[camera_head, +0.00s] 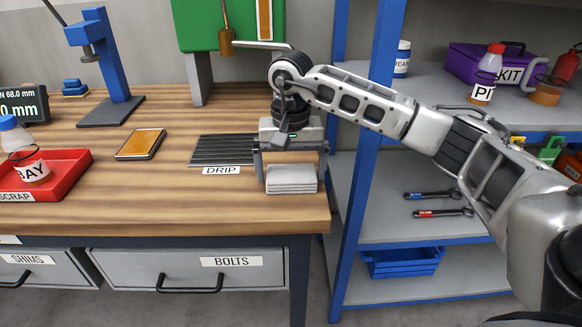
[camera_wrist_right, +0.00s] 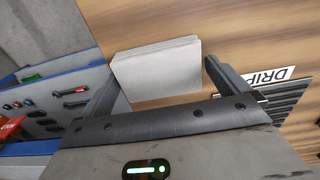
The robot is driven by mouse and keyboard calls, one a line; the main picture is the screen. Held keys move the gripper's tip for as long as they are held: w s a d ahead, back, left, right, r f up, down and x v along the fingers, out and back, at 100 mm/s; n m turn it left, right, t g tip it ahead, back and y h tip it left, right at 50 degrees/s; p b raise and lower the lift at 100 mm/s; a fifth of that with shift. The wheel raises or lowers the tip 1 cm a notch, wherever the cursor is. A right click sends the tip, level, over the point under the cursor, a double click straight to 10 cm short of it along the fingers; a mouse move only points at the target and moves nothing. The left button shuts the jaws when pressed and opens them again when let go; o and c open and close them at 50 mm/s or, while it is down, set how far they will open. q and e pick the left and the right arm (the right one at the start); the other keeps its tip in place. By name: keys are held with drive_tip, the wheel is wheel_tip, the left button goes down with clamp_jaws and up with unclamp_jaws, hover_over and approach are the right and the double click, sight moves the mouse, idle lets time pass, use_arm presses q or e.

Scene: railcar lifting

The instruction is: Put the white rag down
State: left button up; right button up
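The white rag (camera_head: 291,179) is a folded, flat stack near the front right corner of the wooden bench. It appears to lie on the bench top. In the right wrist view the rag (camera_wrist_right: 158,69) lies beyond and between the finger tips. My right gripper (camera_head: 291,165) points down at the rag from behind, with its fingers spread wide. In the wrist view my right gripper (camera_wrist_right: 165,75) is open, with a small gap between the right-hand finger and the rag. Contact at the left-hand finger is unclear. My left gripper is out of view.
The DRIP grate (camera_head: 222,149) lies just left of my right gripper. A red SCRAP tray (camera_head: 75,165) and an orange-topped pad (camera_head: 140,144) are farther left. A blue shelf post (camera_head: 362,150) stands close to the right. Bench front is clear left of the rag.

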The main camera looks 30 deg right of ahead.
sight(291, 173)
wheel_tip(291, 173, up, 12)
drive_tip(key=shift+r, duration=0.2)
idle(0.4)
idle(0.4)
